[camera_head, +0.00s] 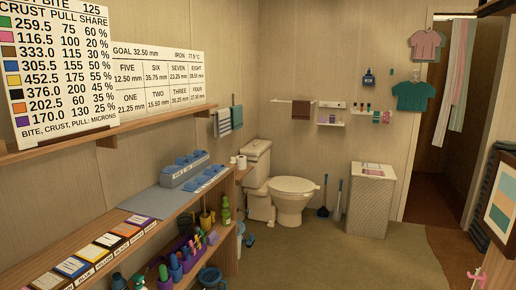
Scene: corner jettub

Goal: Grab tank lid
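The toilet (292,200) stands against the far wall, a little right of the long shelf. Its tank (256,170) is cream-coloured, and the tank lid (257,147) lies flat on top of it. The lid looks closed on the tank, with nothing resting on it. Neither of my grippers shows in the head view, so I cannot tell whether they are open or shut.
A wooden shelf (150,238) with labelled cards and blue boxes runs along the left wall. A toilet roll (242,162) is close to the tank. A plunger (323,208) and a white cabinet (370,200) stand right of the toilet. Open floor (330,262) lies in front.

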